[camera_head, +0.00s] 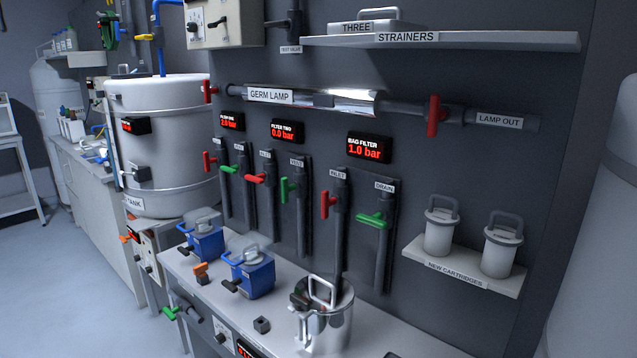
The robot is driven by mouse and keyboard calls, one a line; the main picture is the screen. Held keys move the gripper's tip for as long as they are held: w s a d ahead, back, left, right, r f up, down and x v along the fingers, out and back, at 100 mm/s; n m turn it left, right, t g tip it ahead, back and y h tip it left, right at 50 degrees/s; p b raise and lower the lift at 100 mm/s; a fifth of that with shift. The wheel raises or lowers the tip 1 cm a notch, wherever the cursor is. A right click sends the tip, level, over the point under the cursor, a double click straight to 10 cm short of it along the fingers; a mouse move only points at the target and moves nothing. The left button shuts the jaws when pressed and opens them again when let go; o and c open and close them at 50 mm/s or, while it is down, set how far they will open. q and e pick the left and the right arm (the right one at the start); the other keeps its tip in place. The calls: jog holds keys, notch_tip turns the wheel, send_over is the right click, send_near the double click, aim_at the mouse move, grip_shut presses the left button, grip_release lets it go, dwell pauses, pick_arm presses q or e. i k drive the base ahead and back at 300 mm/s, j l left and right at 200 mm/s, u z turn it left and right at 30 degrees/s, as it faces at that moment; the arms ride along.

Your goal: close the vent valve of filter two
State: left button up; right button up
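The filter two display (287,132) on the dark wall panel reads 0.0 bar. Below it, a pipe with a red-handled valve (255,179) and a pipe with a green-handled valve (290,190) run down; their small labels are hard to read. Neither gripper is in view.
A steel bag filter (325,318) stands right of the housings on the bench (283,318). An orange-handled part (201,272) and a small black block (262,325) are near them. A white tank (160,150) is left; a cartridge shelf (463,266) is right.

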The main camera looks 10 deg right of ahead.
aim_at(285, 188)
jog(key=i+j+z, duration=0.65)
jog(key=j, duration=1.35)
jog(key=j+z, duration=0.5)
jog(key=j, duration=1.25)
